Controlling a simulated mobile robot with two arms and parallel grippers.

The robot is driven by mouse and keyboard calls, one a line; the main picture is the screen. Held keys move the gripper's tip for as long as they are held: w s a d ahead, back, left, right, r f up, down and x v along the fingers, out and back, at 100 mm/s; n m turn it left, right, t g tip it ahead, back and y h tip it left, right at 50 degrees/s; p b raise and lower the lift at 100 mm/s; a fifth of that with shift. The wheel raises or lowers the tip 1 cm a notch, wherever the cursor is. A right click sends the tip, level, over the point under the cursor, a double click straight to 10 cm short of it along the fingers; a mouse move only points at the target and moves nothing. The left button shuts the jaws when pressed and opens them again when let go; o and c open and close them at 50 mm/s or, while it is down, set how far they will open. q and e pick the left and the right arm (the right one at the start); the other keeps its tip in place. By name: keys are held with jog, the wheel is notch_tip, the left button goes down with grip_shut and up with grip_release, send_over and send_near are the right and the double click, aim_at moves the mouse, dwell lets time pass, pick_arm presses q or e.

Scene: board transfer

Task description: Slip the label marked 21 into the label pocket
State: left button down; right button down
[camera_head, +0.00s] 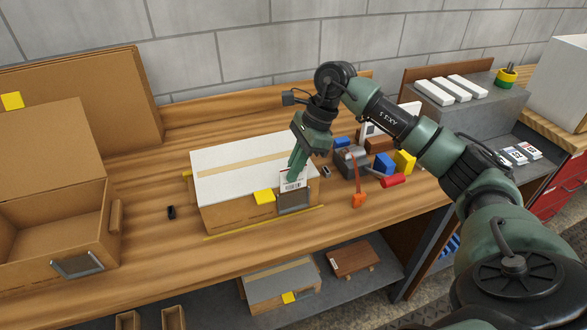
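My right gripper (296,172) reaches down at the front right corner of a box with a white top (235,165). It is shut on a small white label (292,184) with dark bars; the number on it is too small to read. The label stands roughly upright just above a grey label pocket (293,203) on the box's front face. I cannot tell whether its lower edge is inside the pocket or in front of it. My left gripper is not in view.
A yellow note (264,197) sits left of the pocket. An open cardboard box (55,240) with its own grey pocket (78,265) stands at left. A tape dispenser, an orange tool (358,198) and coloured blocks (404,162) lie right of the box. More labels (515,155) lie on the grey surface.

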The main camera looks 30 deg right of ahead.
jog(key=shift+f+b, duration=0.4)
jog(key=shift+f, duration=0.1)
jog(key=c, duration=1.6)
grip_release()
jog(key=b+v, duration=0.1)
jog(key=v, duration=0.6)
jog(key=shift+d+r+b, duration=0.2)
jog(key=shift+r+b, duration=0.15)
jog(key=shift+s, duration=0.1)
